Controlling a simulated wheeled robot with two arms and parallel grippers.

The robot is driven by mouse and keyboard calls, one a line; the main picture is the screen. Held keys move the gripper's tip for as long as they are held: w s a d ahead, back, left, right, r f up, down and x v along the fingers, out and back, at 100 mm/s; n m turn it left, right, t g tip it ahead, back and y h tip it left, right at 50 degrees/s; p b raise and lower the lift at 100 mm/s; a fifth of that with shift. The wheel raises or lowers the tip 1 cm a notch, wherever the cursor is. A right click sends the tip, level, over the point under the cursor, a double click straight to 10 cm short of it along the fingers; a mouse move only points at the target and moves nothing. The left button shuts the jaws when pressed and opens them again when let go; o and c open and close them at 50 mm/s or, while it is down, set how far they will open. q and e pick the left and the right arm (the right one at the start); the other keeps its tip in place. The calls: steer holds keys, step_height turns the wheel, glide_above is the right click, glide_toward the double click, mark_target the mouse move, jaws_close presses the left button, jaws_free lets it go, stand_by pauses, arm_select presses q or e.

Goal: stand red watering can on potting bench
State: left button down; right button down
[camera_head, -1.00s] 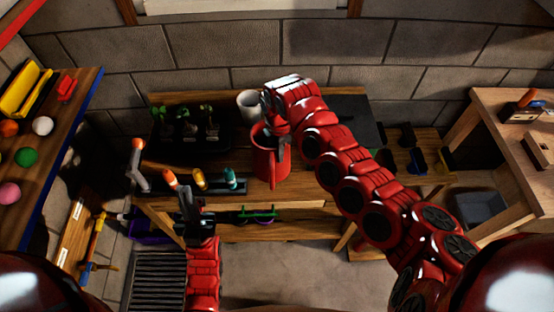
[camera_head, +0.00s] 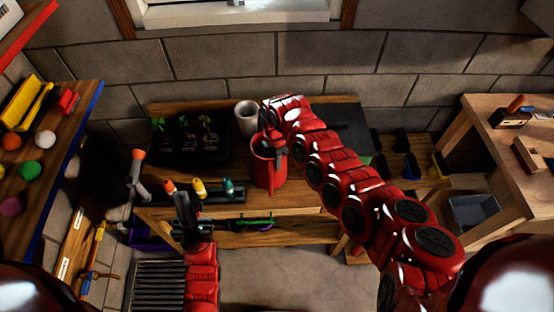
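The red watering can (camera_head: 268,172) is upright at the front middle of the wooden potting bench (camera_head: 300,190). Its base looks level with the bench top; I cannot tell whether it touches. My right gripper (camera_head: 274,134) points down at the can's top from behind the red arm. Its fingers are small and dark there, partly hidden, and I cannot tell whether they are closed on the can. My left gripper (camera_head: 183,205) is low in front of the bench's left part, with dark fingers pointing up, away from the can. Its finger gap is unclear.
A black seedling tray (camera_head: 185,160) and a white pot (camera_head: 247,117) stand on the bench left of the can. A dark rack with small coloured bottles (camera_head: 228,189) lies along the front edge. A shelf of coloured balls (camera_head: 40,150) is at left, a wooden table (camera_head: 500,140) at right.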

steer(key=shift+w, duration=0.1)
steer(key=c, duration=1.4)
jaws_free()
steer(key=o, duration=0.3)
